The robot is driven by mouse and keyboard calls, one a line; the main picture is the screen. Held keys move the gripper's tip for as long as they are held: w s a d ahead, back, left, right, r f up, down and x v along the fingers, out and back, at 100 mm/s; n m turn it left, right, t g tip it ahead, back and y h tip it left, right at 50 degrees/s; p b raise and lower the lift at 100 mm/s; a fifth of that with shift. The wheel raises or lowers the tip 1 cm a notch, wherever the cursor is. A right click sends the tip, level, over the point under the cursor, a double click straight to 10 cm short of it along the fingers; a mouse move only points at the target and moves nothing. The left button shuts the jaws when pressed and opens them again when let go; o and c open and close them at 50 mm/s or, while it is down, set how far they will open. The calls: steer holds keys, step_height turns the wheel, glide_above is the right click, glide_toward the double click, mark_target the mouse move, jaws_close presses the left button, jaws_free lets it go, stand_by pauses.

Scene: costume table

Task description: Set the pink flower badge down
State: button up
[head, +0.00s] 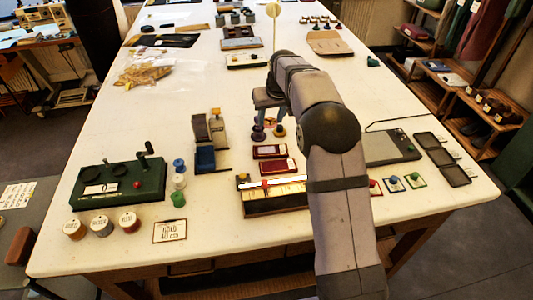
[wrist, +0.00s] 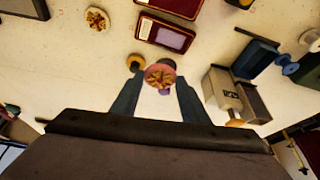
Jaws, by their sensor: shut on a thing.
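The pink flower badge (wrist: 160,76), a round pink disc with a brown-gold flower, is between the fingertips of my gripper (wrist: 158,82) in the wrist view. My gripper is shut on it. In the head view my gripper (head: 268,114) is over the middle of the table, with a bit of the pink badge (head: 269,121) showing between the fingers. A purple-topped piece (head: 258,132) and a yellow-topped piece (head: 279,131) stand just below it. I cannot tell the badge's exact height above the table.
Two dark red boxes (head: 270,152) lie nearer, before a long slotted case (head: 262,203). A blue-and-grey press (head: 207,150) stands to the left. A cream flower badge (wrist: 97,18) lies on the table (wrist: 60,70). The table left of the press is partly clear.

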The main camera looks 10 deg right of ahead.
mark_target(266, 149)
steer(key=shift+s+a+f, duration=0.15)
steer(key=shift+s+a, duration=0.55)
steer(key=shift+s, duration=0.1)
steer(key=shift+f+p, duration=1.6)
steer(key=shift+f, duration=3.3)
steer(key=shift+f, duration=0.1)
steer(key=o, duration=1)
steer(key=shift+r, duration=0.2)
steer(key=b+v, duration=0.3)
steer(key=v, duration=0.8)
steer(key=shift+s+d+r+b, duration=0.15)
steer(key=shift+r+b, duration=0.15)
steer(key=shift+r, duration=0.1)
steer(key=s+f+g, duration=0.2)
steer(key=s+f, duration=0.2)
steer(key=s, duration=1.3)
steer(key=s+f+m+g, duration=0.1)
steer(key=s+f, duration=0.3)
steer(key=s, duration=1.3)
steer(key=shift+s+d+f+g, duration=0.15)
steer(key=shift+d+f+g, duration=0.2)
steer(key=shift+g, duration=0.45)
